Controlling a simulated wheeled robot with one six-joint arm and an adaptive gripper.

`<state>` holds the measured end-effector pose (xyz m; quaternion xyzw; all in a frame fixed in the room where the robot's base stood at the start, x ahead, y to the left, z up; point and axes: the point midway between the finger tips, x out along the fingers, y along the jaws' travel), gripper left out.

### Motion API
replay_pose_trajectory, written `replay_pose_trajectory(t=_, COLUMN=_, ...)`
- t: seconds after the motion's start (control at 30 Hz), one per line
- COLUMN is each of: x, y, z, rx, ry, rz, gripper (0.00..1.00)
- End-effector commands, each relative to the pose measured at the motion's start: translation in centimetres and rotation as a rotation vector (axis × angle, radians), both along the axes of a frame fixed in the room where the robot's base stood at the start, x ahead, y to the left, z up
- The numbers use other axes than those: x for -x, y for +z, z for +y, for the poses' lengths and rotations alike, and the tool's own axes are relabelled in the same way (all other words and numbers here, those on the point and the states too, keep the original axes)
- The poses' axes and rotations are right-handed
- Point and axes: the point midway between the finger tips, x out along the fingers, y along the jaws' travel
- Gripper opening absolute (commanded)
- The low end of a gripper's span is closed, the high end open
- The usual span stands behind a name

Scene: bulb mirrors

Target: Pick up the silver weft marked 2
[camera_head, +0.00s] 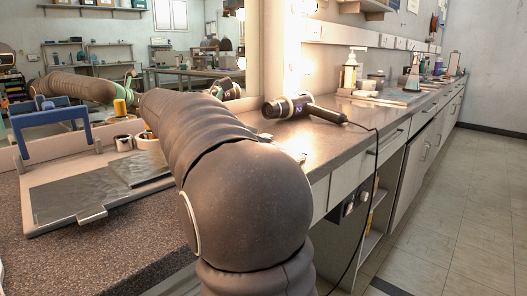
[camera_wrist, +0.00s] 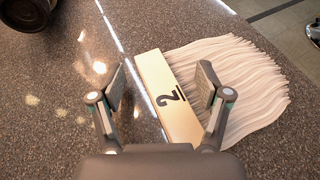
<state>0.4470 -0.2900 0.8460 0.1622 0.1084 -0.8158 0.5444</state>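The silver weft (camera_wrist: 235,85) lies on the speckled counter in the wrist view, its pale wavy strands spread to the right. Its cream band (camera_wrist: 160,75) carries a black "2" and runs along the left side of the strands. My gripper (camera_wrist: 162,84) is open, with one finger left of the band and the other right of it, over the strands. The band shows between the fingers. I cannot tell how far the fingers are above the counter. In the head view my arm hides the weft and the gripper.
On the counter in the head view are a grey tray (camera_head: 99,219) with a blue-handled frame (camera_head: 50,128), and a black hair dryer (camera_head: 300,108) whose cord hangs over the front edge. Bottles stand farther back. A dark round object (camera_wrist: 27,12) is at the wrist view's top left.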

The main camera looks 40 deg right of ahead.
Motion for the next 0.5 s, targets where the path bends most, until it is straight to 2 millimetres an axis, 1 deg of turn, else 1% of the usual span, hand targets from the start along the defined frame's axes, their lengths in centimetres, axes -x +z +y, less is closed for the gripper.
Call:
replay_pose_trajectory(t=0.03, x=-0.01, y=0.01, z=0.02, rx=0.000, ry=0.000, rz=0.000, gripper=0.60)
replay_pose_trajectory(t=0.07, x=-0.01, y=0.01, z=0.02, rx=0.000, ry=0.000, rz=0.000, gripper=0.52)
replay_pose_trajectory(t=0.1, x=-0.01, y=0.01, z=0.02, rx=0.000, ry=0.000, rz=0.000, gripper=0.42)
replay_pose_trajectory(t=0.17, x=-0.02, y=0.01, z=0.01, rx=0.000, ry=0.000, rz=0.000, gripper=0.27)
replay_pose_trajectory(t=0.2, x=-0.02, y=0.00, z=0.02, rx=0.000, ry=0.000, rz=0.000, gripper=0.17)
replay_pose_trajectory(t=0.27, x=-0.02, y=-0.01, z=0.02, rx=0.000, ry=0.000, rz=0.000, gripper=0.03)
replay_pose_trajectory(t=0.5, x=-0.03, y=-0.05, z=0.02, rx=-0.001, ry=0.000, rz=0.000, gripper=0.02)
